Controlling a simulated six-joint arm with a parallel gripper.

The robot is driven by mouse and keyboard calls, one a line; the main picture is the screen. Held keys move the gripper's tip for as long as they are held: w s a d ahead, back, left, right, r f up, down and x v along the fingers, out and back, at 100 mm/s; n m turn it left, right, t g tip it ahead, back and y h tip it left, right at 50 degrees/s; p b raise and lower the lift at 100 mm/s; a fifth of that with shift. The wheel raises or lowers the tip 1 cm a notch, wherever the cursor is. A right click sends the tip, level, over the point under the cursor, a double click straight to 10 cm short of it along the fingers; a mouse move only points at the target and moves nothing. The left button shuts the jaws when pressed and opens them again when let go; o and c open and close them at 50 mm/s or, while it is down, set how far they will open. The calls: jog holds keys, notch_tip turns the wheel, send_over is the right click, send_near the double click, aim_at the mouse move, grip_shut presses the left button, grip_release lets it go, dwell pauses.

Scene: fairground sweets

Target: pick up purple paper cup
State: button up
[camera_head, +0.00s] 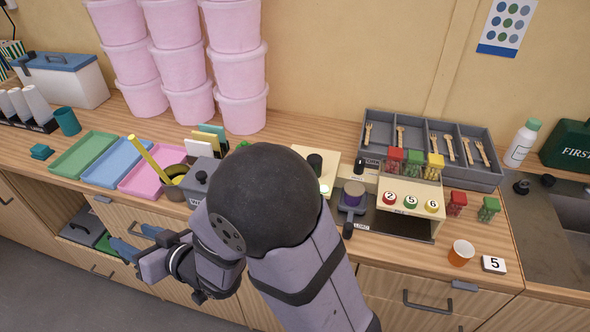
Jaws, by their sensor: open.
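A small purple cup-like thing (353,191) sits on a grey stand to the right of my arm; it is small in view, and I cannot be sure that it is a paper cup. My gripper (132,240) is at the lower left, in front of the counter's drawers and well apart from the purple thing. It is open, and nothing shows between its fingers. My large dark arm joint and forearm hide the middle of the counter's front part.
An orange cup (461,254) and a white "5" card (494,264) stand at the front right. Jars with coloured lids stand around a numbered rack (410,203). Green, blue and pink trays (120,161) lie at the left. Pink tubs (188,106) are stacked behind.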

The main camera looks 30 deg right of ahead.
jog(key=w+d+r+m+t+h+p, duration=0.25)
jog(key=d+r+p, duration=0.25)
jog(key=d+r, duration=0.25)
jog(key=w+d+r+m+t+h+p, duration=0.1)
jog(key=w+d+r+t+h+p, duration=0.15)
jog(key=d+r+p, duration=0.45)
jog(key=m+g+h, duration=0.7)
jog(key=m+h, duration=0.2)
jog(key=h, duration=0.5)
send_over(354, 196)
jog(key=f, duration=1.3)
jog(key=shift+w, duration=0.35)
jog(key=f, duration=0.2)
jog(key=s+a+f+n+y, duration=0.1)
jog(key=f, duration=0.1)
jog(key=s+f+n+y+b, duration=0.1)
jog(key=f, duration=0.1)
jog(key=shift+s+a+f+g, duration=0.1)
jog(key=shift+a+f+g, duration=0.1)
jog(key=shift+g, duration=0.2)
jog(key=shift+p+x, duration=0.4)
jog(key=shift+x, duration=1.45)
jog(key=shift+w+d+f, duration=0.25)
jog(key=shift+w+d, duration=0.2)
jog(key=shift+w, duration=0.05)
